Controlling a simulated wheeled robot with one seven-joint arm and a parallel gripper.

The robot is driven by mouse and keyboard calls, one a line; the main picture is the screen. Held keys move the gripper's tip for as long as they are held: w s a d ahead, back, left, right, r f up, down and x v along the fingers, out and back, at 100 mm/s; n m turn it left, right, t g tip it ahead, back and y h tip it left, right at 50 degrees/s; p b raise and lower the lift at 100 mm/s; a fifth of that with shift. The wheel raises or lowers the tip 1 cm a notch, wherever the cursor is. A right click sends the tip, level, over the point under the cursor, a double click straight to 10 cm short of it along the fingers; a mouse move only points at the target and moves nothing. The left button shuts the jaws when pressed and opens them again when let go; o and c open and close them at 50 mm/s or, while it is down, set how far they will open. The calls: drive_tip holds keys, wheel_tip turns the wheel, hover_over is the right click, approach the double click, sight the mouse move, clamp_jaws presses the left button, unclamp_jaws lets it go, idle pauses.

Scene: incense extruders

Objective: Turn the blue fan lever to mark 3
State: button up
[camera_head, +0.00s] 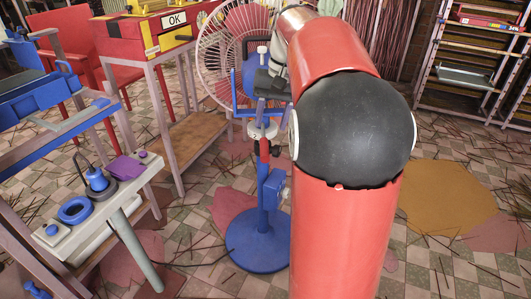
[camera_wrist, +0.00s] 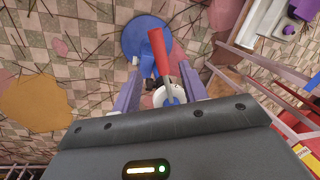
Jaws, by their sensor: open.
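The fan (camera_head: 263,195) stands on a round blue base, with a blue pole and a white wire cage. A white dial (camera_head: 258,133) sits on its pole below the head; its marks are too small to read surely. A lever with a red grip (camera_head: 264,150) points out from the dial. In the wrist view, the lever's red grip (camera_wrist: 158,48) leads along a grey shaft to a blue part over the white dial (camera_wrist: 160,97). My gripper (camera_head: 273,125) is open at the dial. In the wrist view, its purple fingers (camera_wrist: 160,68) stand on either side of the lever, apart from it.
A workbench (camera_head: 110,190) with blue and purple parts stands at the left. A red machine marked OK (camera_head: 165,35) stands on a table behind it. A shelf rack (camera_head: 470,65) is at the back right. Thin sticks litter the tiled floor.

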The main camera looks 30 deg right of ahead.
sight(265, 147)
drive_tip(key=f, duration=0.2)
drive_tip(key=f+b, duration=0.1)
drive_tip(key=f, duration=0.2)
drive_tip(key=a+f, duration=0.1)
drive_tip(key=f, duration=0.1)
drive_tip(key=shift+w+a+f+b, duration=0.1)
drive_tip(key=shift+w+f+b, duration=0.25)
drive_tip(key=shift+b, duration=0.05)
clamp_jaws()
